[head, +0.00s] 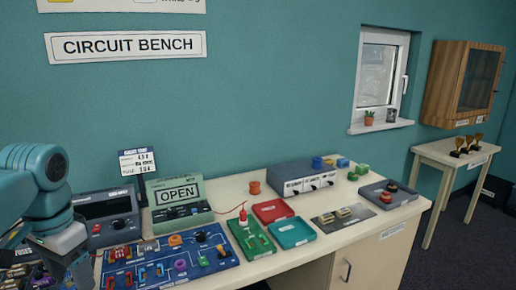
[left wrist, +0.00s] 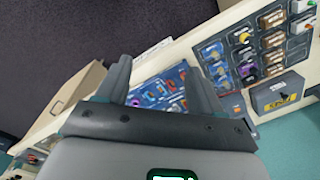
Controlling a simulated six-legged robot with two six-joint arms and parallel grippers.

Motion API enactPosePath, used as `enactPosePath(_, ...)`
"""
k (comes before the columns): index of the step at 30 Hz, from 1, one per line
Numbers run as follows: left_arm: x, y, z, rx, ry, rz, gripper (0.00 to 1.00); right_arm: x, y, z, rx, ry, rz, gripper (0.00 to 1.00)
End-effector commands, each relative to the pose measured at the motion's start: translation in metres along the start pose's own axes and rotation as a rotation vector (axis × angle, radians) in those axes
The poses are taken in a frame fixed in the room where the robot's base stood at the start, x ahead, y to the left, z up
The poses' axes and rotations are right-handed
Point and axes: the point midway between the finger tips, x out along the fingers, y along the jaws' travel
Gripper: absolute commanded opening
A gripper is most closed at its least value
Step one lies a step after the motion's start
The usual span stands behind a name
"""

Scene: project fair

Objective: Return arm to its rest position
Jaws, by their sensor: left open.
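My left arm comes in at the left edge of the head view, bent downward. Its left gripper (left wrist: 158,80) is open, with two dark fingers spread apart and nothing between them. In the left wrist view the blue board (left wrist: 160,90) shows beyond the fingers, apart from them. In the head view the gripper is at the lower left, partly cut off by the frame, beside the blue circuit board (head: 170,262). My right gripper is not in view.
The bench (head: 290,262) holds a dark meter (head: 108,215), a display reading OPEN (head: 178,192), a green board (head: 250,236), a red tray (head: 272,210), a teal tray (head: 292,232) and a grey drawer unit (head: 302,178). The air above the bench's right half is clear.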

Motion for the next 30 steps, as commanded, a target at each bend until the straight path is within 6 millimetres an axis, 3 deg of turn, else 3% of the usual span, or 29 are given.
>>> enactPosePath(11, 0.056, 0.013, -0.038, 0.029, 0.014, 0.029, 0.67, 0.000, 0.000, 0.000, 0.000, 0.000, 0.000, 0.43)
enactPosePath(17, 0.101, 0.030, -0.059, 0.042, 0.027, 0.060, 0.67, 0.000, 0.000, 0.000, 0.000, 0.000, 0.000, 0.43)
enactPosePath(24, 0.194, 0.074, -0.082, 0.043, 0.051, 0.142, 0.67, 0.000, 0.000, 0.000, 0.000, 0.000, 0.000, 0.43)
enactPosePath(30, 0.276, 0.123, -0.081, 0.002, 0.069, 0.228, 0.67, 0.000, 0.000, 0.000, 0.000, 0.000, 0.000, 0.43)
